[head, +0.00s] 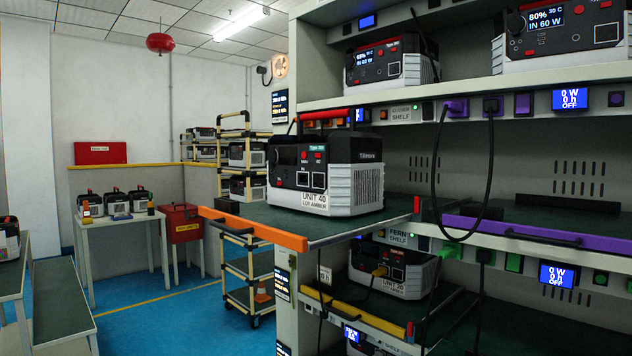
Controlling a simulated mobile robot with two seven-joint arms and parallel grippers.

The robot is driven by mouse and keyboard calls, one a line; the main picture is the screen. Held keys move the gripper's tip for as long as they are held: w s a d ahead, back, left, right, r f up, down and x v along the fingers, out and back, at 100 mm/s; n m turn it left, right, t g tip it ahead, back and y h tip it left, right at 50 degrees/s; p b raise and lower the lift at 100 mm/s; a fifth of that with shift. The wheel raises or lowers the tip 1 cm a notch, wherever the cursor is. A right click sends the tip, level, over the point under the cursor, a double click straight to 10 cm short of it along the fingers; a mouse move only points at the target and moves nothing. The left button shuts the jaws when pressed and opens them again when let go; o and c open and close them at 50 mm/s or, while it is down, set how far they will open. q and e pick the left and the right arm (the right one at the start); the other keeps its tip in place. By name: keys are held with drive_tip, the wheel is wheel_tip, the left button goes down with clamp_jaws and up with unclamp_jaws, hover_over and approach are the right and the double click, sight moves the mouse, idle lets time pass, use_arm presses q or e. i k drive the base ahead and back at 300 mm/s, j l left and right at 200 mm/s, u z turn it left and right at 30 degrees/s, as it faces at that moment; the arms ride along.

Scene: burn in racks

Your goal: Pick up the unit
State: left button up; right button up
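A black and light-grey power unit (355,185) labelled "UNIT 40, LOT AMBER" stands upright on a dark green pull-out shelf (290,222) in the head view. The shelf is slid out of the rack and has an orange front bar (252,230) with a dark handle. The unit has a red carry handle (326,116) on top, and its front panel faces left towards me. Its small screen looks dark. Neither of my grippers is in view.
Below, another unit (392,270) sits behind a yellow-edged shelf. A purple-edged shelf (540,236) and hanging black cables (434,180) are to the right. A trolley (240,265) and table (125,219) stand behind; blue floor lies open at left.

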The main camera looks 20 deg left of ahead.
sight(341, 175)
drive_tip(key=j+z, duration=0.1)
drive_tip(key=j, duration=0.45)
drive_tip(key=j+z, duration=0.1)
drive_tip(key=j, duration=0.4)
drive_tip(key=k+j+z, duration=0.1)
drive_tip(key=j, duration=0.45)
drive_tip(key=j+z, duration=0.15)
drive_tip(key=j, duration=0.4)
drive_tip(key=k+j+z, duration=0.1)
drive_tip(key=j, duration=0.4)
drive_tip(key=k, duration=0.05)
